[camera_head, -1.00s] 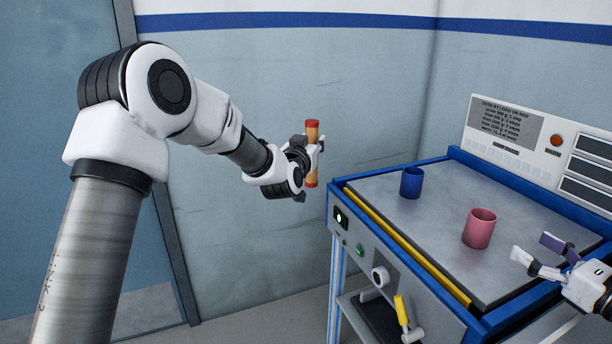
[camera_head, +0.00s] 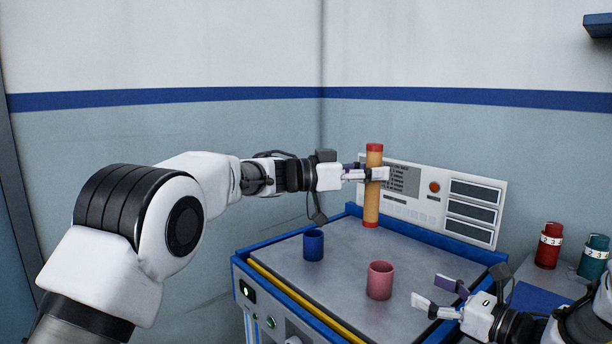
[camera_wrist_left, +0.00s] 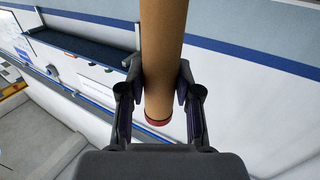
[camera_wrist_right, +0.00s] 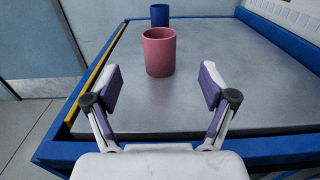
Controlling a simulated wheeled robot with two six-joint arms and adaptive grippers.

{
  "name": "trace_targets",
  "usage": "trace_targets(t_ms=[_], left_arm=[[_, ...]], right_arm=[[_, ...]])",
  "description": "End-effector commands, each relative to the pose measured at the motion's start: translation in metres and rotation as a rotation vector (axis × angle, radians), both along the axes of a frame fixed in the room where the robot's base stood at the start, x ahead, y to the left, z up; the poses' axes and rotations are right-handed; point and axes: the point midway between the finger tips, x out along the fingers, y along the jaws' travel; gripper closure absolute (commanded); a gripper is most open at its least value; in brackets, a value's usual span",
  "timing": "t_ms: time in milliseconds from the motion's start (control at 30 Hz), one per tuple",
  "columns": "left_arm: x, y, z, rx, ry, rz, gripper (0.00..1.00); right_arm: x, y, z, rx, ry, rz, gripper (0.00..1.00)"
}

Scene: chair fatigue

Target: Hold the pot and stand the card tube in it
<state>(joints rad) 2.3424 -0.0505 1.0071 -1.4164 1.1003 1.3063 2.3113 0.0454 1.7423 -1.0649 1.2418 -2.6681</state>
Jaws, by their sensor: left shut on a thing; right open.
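The card tube (camera_head: 372,205) is tan with red ends and is upright. My left gripper (camera_head: 372,174) is shut on its upper part, and the tube hangs above the back of the bench. In the left wrist view the tube (camera_wrist_left: 162,50) runs between the fingers with a red end showing. Two pots stand on the grey bench top: a pink pot (camera_head: 380,281) near the middle and a blue pot (camera_head: 313,245) further back left. My right gripper (camera_head: 437,294) is open and empty, right of the pink pot and apart from it. The pink pot (camera_wrist_right: 160,52) shows ahead of its open fingers.
The bench (camera_head: 290,274) has a raised blue rim and a yellow strip along its left side. A control panel (camera_head: 465,205) stands at its back. Red (camera_head: 549,246) and teal (camera_head: 594,257) numbered cylinders stand at the right. The bench top between pots and panel is clear.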

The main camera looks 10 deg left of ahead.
Motion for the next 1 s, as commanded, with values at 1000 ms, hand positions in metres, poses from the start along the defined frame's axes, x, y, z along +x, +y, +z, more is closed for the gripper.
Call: trace_targets(t_ms=[1000], left_arm=[[-0.008, -0.033, 0.0, -0.003, -0.001, -0.038, 1.0]], right_arm=[[0.071, 0.098, 0.0, 0.0, 0.0, 0.0, 0.17]])
